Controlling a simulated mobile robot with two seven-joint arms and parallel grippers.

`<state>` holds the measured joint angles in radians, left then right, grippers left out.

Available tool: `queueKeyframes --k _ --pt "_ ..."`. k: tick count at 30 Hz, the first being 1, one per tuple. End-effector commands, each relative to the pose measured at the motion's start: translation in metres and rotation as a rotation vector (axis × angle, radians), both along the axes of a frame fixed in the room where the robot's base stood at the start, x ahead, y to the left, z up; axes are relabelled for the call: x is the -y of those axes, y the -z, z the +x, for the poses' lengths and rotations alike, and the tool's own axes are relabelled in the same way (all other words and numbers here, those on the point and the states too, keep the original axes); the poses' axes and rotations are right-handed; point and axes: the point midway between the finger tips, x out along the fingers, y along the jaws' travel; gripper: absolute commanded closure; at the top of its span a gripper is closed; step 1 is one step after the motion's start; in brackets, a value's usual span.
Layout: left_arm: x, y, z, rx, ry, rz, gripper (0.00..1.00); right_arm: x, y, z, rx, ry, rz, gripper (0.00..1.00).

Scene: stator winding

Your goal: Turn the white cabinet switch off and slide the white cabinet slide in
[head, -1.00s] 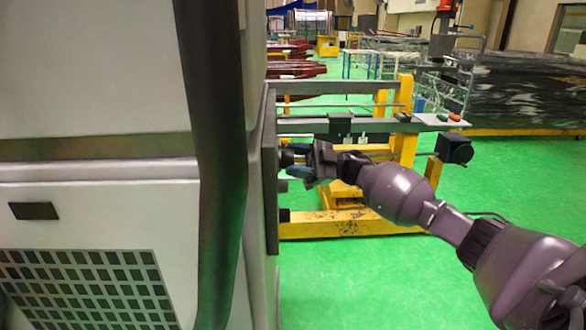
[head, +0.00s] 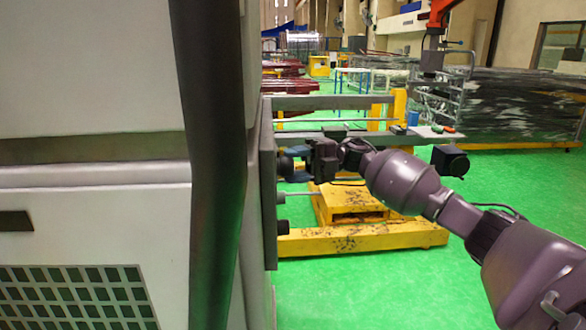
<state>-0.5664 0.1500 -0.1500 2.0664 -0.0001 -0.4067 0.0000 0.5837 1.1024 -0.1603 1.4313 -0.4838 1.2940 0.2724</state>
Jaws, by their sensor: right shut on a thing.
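The white cabinet (head: 95,215) fills the left side of the head view. A narrow dark side panel (head: 267,185) on its right edge is seen almost edge-on. Dark round knobs stick out of this panel to the right. My right gripper (head: 291,165) is at the upper knob (head: 282,166) and is shut on it, with its fingers above and below. Two more knobs sit below it, a middle one (head: 281,198) and a lower one (head: 283,227). The knobs' markings are hidden by the angle, and I cannot tell which part is the slide. My left gripper is not in view.
A dark vertical post (head: 212,170) stands along the cabinet's front corner. A yellow and grey frame (head: 345,240) stands behind my right gripper. Open green floor (head: 400,285) lies below my right arm. Racks and dark wrapped stock (head: 520,105) are farther back.

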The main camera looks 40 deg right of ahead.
Motion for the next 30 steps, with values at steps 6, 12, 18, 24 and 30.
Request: queueKeyframes --k 6,12,18,24,30 --pt "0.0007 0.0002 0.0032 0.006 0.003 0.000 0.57 -0.0001 0.0014 0.0000 0.052 -0.001 -0.035 0.75" --pt "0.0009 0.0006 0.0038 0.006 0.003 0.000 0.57 -0.0001 0.0009 0.0000 0.068 0.000 -0.044 0.75" --pt "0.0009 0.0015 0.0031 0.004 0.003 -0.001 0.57 0.0000 0.0007 -0.0001 0.070 0.000 -0.044 0.75" --pt "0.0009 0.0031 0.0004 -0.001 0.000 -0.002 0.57 0.0000 0.0007 -0.0001 0.070 0.000 -0.044 0.41" --pt "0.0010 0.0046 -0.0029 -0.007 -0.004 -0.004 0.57 0.0000 0.0003 0.0000 0.069 0.000 -0.043 0.26"
